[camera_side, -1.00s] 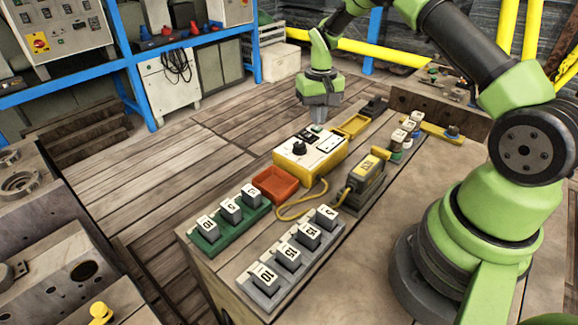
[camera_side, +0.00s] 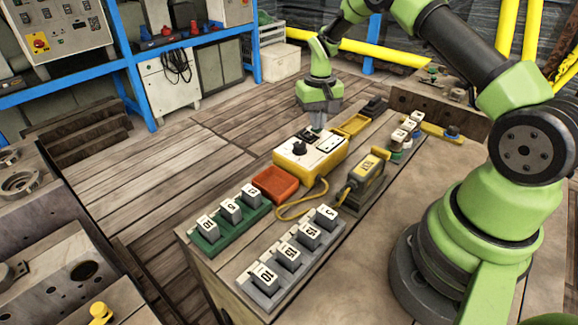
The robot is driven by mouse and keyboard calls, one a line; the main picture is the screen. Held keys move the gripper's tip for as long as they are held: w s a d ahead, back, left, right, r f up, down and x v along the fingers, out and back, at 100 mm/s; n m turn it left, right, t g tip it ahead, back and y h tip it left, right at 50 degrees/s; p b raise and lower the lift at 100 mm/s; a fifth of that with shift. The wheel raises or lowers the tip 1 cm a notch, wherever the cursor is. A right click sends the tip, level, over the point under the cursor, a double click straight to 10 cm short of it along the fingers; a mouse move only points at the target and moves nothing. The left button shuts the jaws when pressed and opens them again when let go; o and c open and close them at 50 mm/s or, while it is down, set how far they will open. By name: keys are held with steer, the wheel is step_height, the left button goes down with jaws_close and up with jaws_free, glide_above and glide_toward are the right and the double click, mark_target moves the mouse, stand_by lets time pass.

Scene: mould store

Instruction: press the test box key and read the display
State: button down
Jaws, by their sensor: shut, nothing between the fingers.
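The test box (camera_side: 309,159) is yellow with a white top, a black knob and a small dark display, and sits on the bench. My gripper (camera_side: 317,129) is shut and empty, pointing down at the back part of the box top. Its fingertips are at or just above the top; I cannot tell whether they touch. The key is not clearly visible and may be hidden by the fingers. The display is too small to read.
An orange-red tray (camera_side: 275,184), a green rack (camera_side: 229,223) and a grey rack (camera_side: 289,259) of numbered blocks stand in front. A grey and yellow device (camera_side: 364,183) with a yellow cable is to the right. A yellow tray (camera_side: 353,125) lies behind.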

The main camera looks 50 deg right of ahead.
steer(key=shift+f, duration=0.1)
steer(key=shift+r, duration=3.5)
steer(key=shift+a+r, duration=0.1)
steer(key=shift+r, duration=0.15)
steer(key=s+a+r+t, duration=0.1)
steer(key=s+a+r, duration=0.15)
steer(key=r, duration=0.25)
steer(key=s+a+r+n+t, duration=0.1)
steer(key=s+a+r, duration=0.1)
steer(key=a+r, duration=0.25)
steer(key=s+a+r+t, duration=0.2)
steer(key=s+a+r, duration=0.1)
steer(key=r, duration=0.3)
steer(key=s+a+r+t+y, duration=0.1)
steer(key=s+a, duration=0.2)
steer(key=s, duration=0.4)
steer(key=s+a+r+n+t+y, duration=0.1)
steer(key=s+a, duration=0.3)
steer(key=s, duration=0.4)
steer(key=shift+s+a+r+t, duration=0.15)
steer(key=shift+a+r+t, duration=0.1)
steer(key=shift+t, duration=0.35)
